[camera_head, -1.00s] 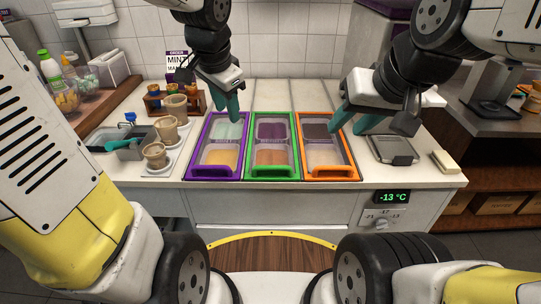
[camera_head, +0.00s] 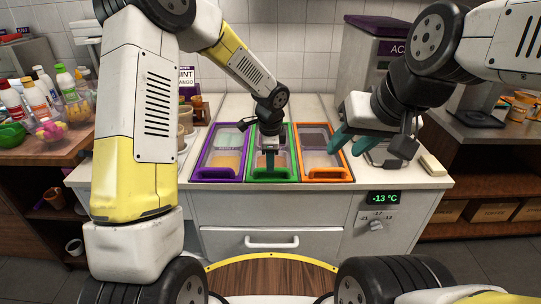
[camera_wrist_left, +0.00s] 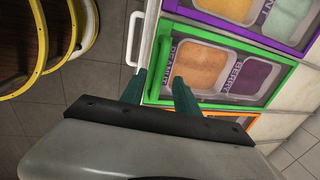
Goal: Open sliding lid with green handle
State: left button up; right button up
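The green-framed sliding lid (camera_head: 290,160) sits between the purple and orange lids, over tubs seen through its clear panel. Its green handle (camera_head: 270,175) is at the front edge and also shows in the left wrist view (camera_wrist_left: 153,68). My left gripper (camera_head: 269,167) points down at the front of the green lid. In the left wrist view its teal fingers (camera_wrist_left: 159,77) are apart, one on each side of the handle bar. Contact cannot be told. My right gripper (camera_head: 343,148) is open and empty above the right side of the orange lid.
The purple lid (camera_head: 206,165) and orange lid (camera_head: 334,173) lie close on either side. A drawer handle (camera_head: 271,243) is on the cabinet front below. Cups (camera_head: 186,118) stand left of the lids. A butter-coloured block (camera_head: 432,165) lies at the right.

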pick_arm(q)
jog(key=shift+w+f, duration=0.15)
jog(key=shift+f, duration=0.5)
jog(key=shift+w+f, duration=0.15)
jog(key=shift+f, duration=0.5)
grip_shut()
dwell(0.5)
